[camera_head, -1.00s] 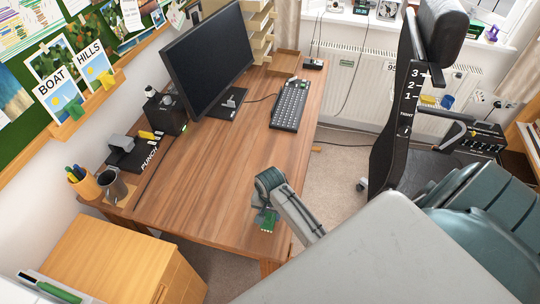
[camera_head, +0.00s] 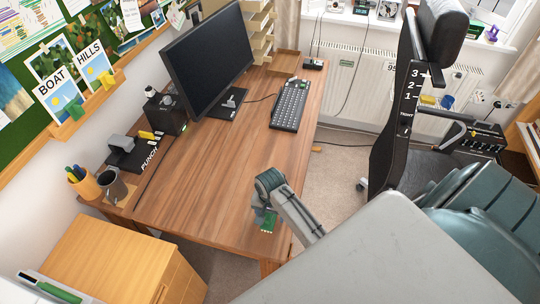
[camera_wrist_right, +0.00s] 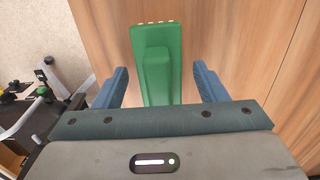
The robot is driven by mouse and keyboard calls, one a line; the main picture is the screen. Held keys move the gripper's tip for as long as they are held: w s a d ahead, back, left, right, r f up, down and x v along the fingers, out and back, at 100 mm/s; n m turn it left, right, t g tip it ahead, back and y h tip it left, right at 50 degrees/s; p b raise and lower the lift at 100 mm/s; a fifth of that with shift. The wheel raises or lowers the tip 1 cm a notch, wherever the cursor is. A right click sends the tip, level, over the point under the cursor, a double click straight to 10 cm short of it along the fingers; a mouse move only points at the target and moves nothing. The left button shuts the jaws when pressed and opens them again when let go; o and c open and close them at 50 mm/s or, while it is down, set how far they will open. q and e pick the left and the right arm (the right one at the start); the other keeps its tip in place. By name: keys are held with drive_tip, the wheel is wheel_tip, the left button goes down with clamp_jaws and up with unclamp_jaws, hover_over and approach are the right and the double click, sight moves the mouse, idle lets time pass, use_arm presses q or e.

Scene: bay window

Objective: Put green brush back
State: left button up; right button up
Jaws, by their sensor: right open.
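The green brush (camera_head: 268,223) lies on the desk near its front right edge, partly hidden by my right gripper in the head view. In the right wrist view the green brush (camera_wrist_right: 155,62) lies between the two blue fingers, with a pale row along its far end. My right gripper (camera_wrist_right: 160,69) is open around it. A gap shows between the brush and the right finger; the left finger is closer to it. In the head view my right gripper (camera_head: 264,214) is low over the desk. My left gripper is not in view.
The wooden desk (camera_head: 215,170) is clear in the middle. A keyboard (camera_head: 290,106) and monitor (camera_head: 208,55) stand farther back. A chair (camera_head: 400,130) stands at the right.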

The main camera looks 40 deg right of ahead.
wheel_tip(320, 180, up, 9)
drive_tip(key=shift+r+b, duration=0.2)
drive_tip(key=shift+b, duration=0.8)
drive_tip(key=shift+r, duration=0.65)
